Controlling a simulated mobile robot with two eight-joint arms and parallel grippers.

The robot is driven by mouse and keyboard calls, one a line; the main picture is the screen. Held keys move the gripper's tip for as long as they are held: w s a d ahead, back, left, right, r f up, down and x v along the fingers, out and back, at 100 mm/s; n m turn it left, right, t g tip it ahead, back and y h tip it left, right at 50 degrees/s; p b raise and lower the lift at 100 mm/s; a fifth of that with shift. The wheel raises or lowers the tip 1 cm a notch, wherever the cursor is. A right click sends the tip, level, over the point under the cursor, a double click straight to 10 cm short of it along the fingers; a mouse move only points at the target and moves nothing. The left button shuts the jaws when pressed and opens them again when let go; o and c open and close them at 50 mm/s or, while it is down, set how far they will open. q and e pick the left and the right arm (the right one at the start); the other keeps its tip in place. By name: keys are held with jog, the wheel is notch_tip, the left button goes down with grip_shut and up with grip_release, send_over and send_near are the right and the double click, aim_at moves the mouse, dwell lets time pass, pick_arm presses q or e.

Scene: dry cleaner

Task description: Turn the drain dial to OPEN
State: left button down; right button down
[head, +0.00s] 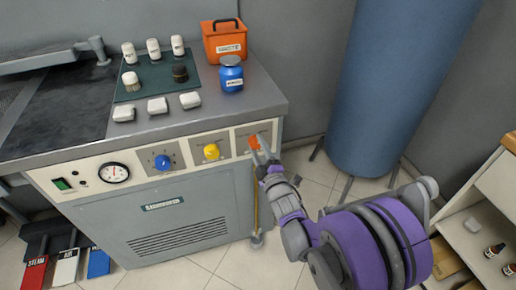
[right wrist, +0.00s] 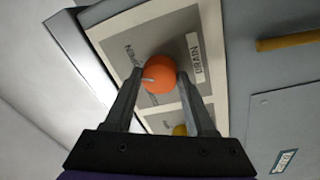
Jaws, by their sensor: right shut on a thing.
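The drain dial is an orange round knob (head: 253,142) on the right end of the machine's front panel. In the right wrist view the orange drain dial (right wrist: 158,74) shows a pale pointer mark, and a "DRAIN" label stands beside it. My right gripper (head: 262,157) is at the dial, and in the right wrist view its two fingers (right wrist: 155,80) sit on either side of the knob, shut on it. Part of the lettering around the dial is too small or covered to read. My left gripper is not in view.
A yellow knob (head: 211,152) and a blue knob (head: 162,162) sit left of the drain dial. An orange waste bin (head: 224,42) and a blue jar (head: 231,75) stand on the counter above. A large blue cylinder (head: 390,80) stands to the right.

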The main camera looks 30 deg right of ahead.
jog(key=shift+m+h, duration=0.4)
jog(key=shift+m, duration=1.8)
jog(key=shift+c, duration=1.2)
grip_release()
jog(key=shift+s+a, duration=0.1)
jog(key=v, duration=1)
jog(key=shift+s, duration=0.3)
jog(key=shift+a, duration=0.1)
